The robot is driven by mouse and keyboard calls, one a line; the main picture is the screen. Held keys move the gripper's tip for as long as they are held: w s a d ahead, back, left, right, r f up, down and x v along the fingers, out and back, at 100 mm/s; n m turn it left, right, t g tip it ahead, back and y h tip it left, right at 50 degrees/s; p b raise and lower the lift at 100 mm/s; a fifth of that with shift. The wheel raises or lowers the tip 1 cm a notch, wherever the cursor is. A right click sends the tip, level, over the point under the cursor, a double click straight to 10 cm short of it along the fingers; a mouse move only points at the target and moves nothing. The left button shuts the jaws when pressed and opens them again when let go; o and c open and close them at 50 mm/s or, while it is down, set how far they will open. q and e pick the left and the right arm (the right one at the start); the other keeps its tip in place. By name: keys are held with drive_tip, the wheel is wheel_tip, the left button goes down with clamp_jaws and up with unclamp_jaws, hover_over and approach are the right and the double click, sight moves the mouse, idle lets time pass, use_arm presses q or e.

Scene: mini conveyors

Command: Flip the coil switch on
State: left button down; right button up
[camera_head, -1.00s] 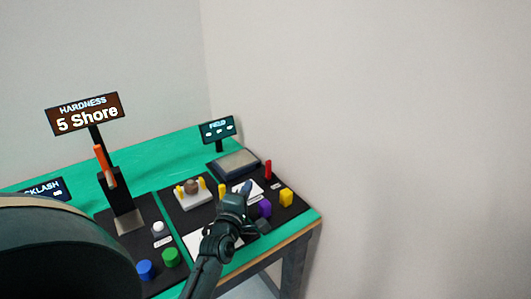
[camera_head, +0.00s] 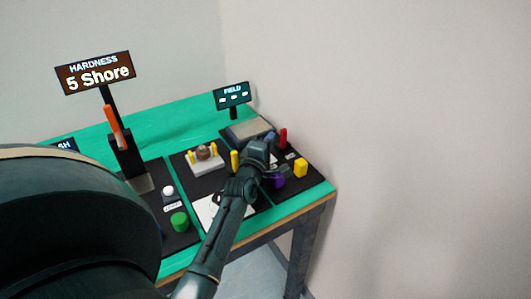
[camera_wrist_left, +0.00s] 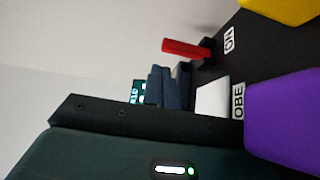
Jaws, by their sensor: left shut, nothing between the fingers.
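A small red lever (camera_head: 283,138) stands on the black panel at the right of the bench; a label beside it is only partly legible. It also shows in the left wrist view (camera_wrist_left: 187,48), sticking out from a dark base, just beyond the fingertips. My left gripper (camera_head: 269,138) is shut and empty, just left of the red lever in the head view. Its dark blue fingers (camera_wrist_left: 160,86) point towards the lever's area, and a gap seems to remain between them. The FIELD display (camera_head: 232,95) shows only dashes. My right gripper is not in view.
A purple block (camera_head: 279,182) and a yellow block (camera_head: 300,168) sit near the gripper. A grey pad (camera_head: 246,131) lies behind it, and a thin yellow post (camera_head: 234,160) stands to its left. A HARDNESS sign (camera_head: 96,73) stands further left. The wall is close behind.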

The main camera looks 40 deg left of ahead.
sight(283, 139)
use_arm(q)
drive_tip(key=b+x, duration=0.2)
drive_tip(key=x, duration=0.2)
drive_tip(key=shift+f, duration=0.15)
drive_tip(key=shift+w+a, duration=0.1)
drive_tip(key=shift+w, duration=0.2)
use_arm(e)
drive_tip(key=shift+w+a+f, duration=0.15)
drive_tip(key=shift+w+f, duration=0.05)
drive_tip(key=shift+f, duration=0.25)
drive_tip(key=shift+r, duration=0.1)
use_arm(q)
drive_tip(key=shift+d+r+p, duration=0.3)
drive_tip(key=shift+d+p, duration=0.05)
drive_tip(key=shift+p, duration=0.3)
drive_tip(key=shift+f, duration=0.15)
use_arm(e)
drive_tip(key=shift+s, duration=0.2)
use_arm(q)
drive_tip(key=shift+s+d, duration=0.1)
drive_tip(key=shift+s, duration=0.15)
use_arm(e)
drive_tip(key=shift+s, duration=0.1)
